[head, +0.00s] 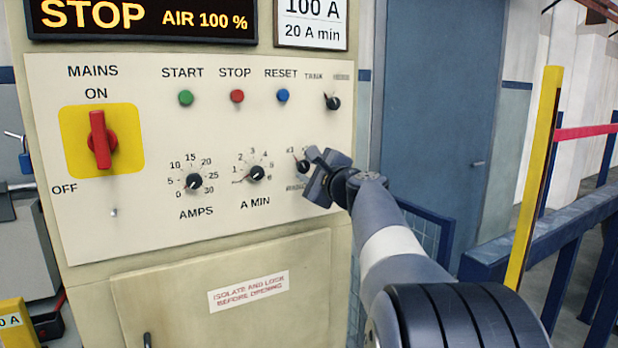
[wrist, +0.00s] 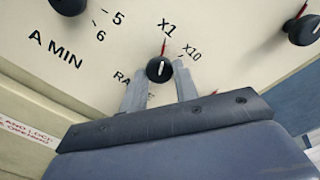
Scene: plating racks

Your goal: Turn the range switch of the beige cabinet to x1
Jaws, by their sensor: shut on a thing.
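The beige cabinet (head: 200,225) fills the left and middle of the head view. Its range switch, a small round black knob (head: 303,167), sits at the lower right of the panel and also shows in the wrist view (wrist: 159,70). My gripper (head: 315,174) is at this knob, and in the wrist view its two fingers (wrist: 159,82) are shut on it from both sides. The knob's white line and the red mark above it point to the x1 label (wrist: 167,28). The x10 label (wrist: 191,52) is to the right. The lower RANGE lettering is partly hidden by the fingers.
The A MIN dial (head: 255,174) is left of the switch, and the TANK knob (head: 332,102) is above right. The red MAINS handle (head: 101,140) and the START, STOP and RESET buttons are farther off. A yellow post (head: 541,170) and blue railing stand at right.

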